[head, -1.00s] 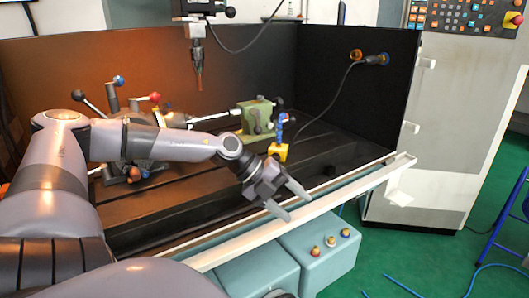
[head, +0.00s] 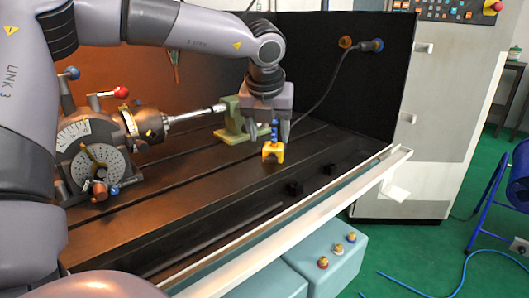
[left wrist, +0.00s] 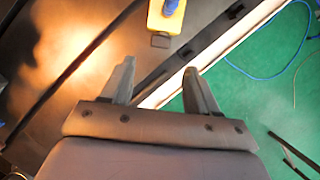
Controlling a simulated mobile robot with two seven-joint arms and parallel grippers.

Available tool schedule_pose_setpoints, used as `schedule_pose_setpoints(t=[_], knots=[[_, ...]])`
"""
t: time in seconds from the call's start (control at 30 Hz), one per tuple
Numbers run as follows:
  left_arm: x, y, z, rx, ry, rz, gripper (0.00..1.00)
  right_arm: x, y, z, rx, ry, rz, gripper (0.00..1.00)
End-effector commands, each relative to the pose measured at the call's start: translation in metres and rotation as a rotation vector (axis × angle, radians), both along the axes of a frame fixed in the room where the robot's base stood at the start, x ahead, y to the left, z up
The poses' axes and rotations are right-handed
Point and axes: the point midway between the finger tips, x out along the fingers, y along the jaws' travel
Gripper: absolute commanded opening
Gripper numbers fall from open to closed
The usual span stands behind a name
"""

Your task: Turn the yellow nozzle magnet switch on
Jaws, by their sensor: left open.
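The yellow nozzle magnet base (head: 273,152) stands on the dark slotted machine table, with a blue jointed nozzle (head: 274,128) rising from it. In the left wrist view the yellow base (left wrist: 167,17) is at the top edge, partly cut off, with a small dark loop-shaped switch lever (left wrist: 160,40) at its near end. My left gripper (head: 268,132) points down by the nozzle, its fingers overlapping the nozzle region in the head view. It is open and empty; in the wrist view the fingertips (left wrist: 158,67) are apart from the lever and base. My right gripper is not visible.
A green tailstock (head: 232,118) stands just left of the yellow base. An indexing chuck with a dial (head: 95,165) is further left. A white rail (head: 330,195) runs along the front edge. A black cable hangs from the black back panel (head: 330,60).

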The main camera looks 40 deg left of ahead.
Motion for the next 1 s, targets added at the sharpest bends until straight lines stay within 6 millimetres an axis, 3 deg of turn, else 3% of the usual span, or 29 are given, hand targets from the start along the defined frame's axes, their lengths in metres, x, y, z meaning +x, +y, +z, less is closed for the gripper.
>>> schedule_pose_setpoints(t=[0.43,0.83,0.87,1.0], knots=[[0.018,0.013,-0.055,0.002,0.003,0.000,0.60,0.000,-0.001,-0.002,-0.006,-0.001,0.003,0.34],[0.022,0.015,-0.064,0.002,0.000,-0.001,0.60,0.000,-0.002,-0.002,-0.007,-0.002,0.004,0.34],[0.021,0.015,-0.064,0.002,0.000,-0.001,0.56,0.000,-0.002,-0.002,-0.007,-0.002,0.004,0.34],[0.021,0.015,-0.064,0.002,0.000,-0.001,0.11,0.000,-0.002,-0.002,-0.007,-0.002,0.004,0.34]])
